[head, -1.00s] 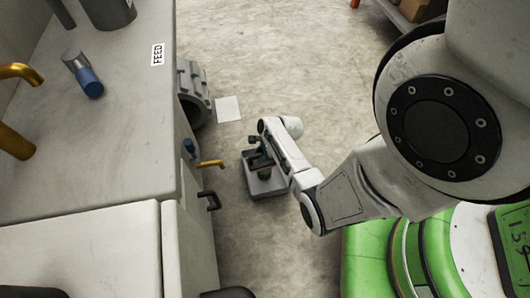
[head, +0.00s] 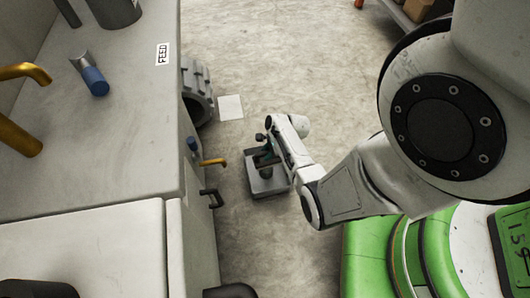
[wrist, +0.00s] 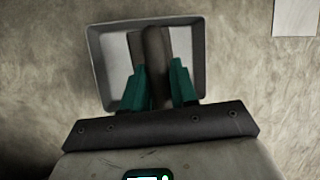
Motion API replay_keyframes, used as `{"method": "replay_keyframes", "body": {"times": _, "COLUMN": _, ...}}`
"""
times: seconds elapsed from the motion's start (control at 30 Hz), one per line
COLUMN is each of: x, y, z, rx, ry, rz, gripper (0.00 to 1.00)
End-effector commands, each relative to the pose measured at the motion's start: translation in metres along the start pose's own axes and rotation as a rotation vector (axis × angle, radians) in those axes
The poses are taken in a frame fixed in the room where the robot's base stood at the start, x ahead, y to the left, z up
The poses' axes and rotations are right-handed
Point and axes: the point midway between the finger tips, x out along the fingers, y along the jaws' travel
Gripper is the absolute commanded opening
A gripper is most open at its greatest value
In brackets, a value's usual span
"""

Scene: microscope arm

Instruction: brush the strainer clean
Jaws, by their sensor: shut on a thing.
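My gripper (wrist: 157,66) points down over a grey open tray (wrist: 92,62) on the floor. Its teal fingers are shut on a dark brown rod (wrist: 154,46), which looks like the brush's handle. The rod's lower end is hard to make out against the tray. In the head view my gripper (head: 266,154) is over the same tray (head: 273,190), beside the counter. A small dark round shape (head: 265,172) shows at the tray, but I cannot tell if it is the strainer. I cannot clearly make out a strainer in either view.
A white counter (head: 120,150) with a yellow tap (head: 22,75) and a blue-ended cylinder (head: 94,81) stands on the left. A yellow spout (head: 213,162) sticks out near the tray. A ridged grey wheel (head: 197,92) and a white sheet (head: 230,107) lie beyond.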

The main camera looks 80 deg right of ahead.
Motion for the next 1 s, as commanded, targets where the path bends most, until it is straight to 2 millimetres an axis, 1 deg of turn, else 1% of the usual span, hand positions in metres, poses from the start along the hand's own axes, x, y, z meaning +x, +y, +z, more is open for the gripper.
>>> {"method": "replay_keyframes", "body": {"times": 0.2, "x": -0.003, "y": -0.001, "z": -0.006, "rx": -0.001, "ry": 0.000, "rz": 0.000, "gripper": 0.03}}
{"method": "replay_keyframes", "body": {"times": 0.57, "x": -0.003, "y": 0.000, "z": -0.006, "rx": -0.001, "ry": 0.000, "rz": 0.000, "gripper": 0.03}}
{"method": "replay_keyframes", "body": {"times": 1.0, "x": 0.003, "y": -0.001, "z": 0.011, "rx": -0.002, "ry": -0.001, "rz": 0.000, "gripper": 0.03}}
